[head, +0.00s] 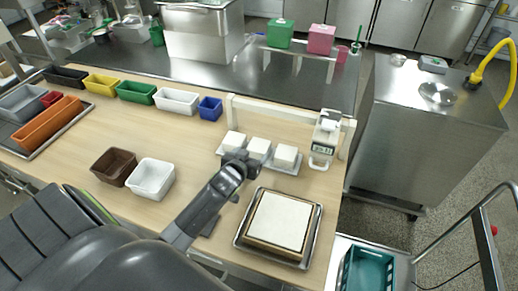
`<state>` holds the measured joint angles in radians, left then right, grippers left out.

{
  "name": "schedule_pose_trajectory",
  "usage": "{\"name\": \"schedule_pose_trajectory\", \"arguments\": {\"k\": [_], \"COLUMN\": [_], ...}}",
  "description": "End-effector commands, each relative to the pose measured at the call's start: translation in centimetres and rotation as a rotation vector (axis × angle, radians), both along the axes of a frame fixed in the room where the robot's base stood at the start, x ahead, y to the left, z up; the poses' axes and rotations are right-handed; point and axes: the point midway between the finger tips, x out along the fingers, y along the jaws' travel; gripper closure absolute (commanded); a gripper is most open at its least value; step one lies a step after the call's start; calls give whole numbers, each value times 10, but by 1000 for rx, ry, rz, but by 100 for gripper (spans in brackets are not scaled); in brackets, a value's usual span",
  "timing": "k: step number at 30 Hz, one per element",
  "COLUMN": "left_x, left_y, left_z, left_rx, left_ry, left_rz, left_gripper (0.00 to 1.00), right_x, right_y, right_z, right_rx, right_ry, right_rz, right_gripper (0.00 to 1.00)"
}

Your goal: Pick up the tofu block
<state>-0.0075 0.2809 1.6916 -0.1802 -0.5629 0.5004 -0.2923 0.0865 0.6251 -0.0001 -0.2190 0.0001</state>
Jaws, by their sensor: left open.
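Several white blocks that look like tofu sit in a row on a small metal tray (272,166): a left block (233,141), a middle block (259,148) and a right block (286,156). My left gripper (242,160) is in front of the left and middle blocks and overlaps their lower edges in the head view. It looks empty, with its jaws open. Whether it touches a block or hovers near it I cannot tell. My right gripper is out of view.
A large tray (240,240) with a wooden frame and white slab lies at the front right. A white device with a display (325,139) stands right of the blocks. A brown bin (114,166) and white bin (151,178) stand left. Small coloured bins line the back.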

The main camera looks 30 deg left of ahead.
Motion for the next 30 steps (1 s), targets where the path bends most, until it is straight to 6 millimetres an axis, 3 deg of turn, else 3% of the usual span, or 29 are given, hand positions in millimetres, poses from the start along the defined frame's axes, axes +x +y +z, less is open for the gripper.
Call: {"name": "schedule_pose_trajectory", "arguments": {"k": [9,18,28,30], "left_x": [21,48,51,51], "left_y": [2,7,8,8], "left_z": [-4,-17,-19,-19], "left_rx": [-1,0,0,0], "left_ry": [0,0,0,0], "left_rz": [-1,-1,-1,-1], "left_gripper": [25,25,25,33], "right_x": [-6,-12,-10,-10], "right_y": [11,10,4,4], "right_z": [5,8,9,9], "right_rx": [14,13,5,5], "right_ry": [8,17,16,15], "right_rz": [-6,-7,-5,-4], "right_gripper": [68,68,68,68]}}
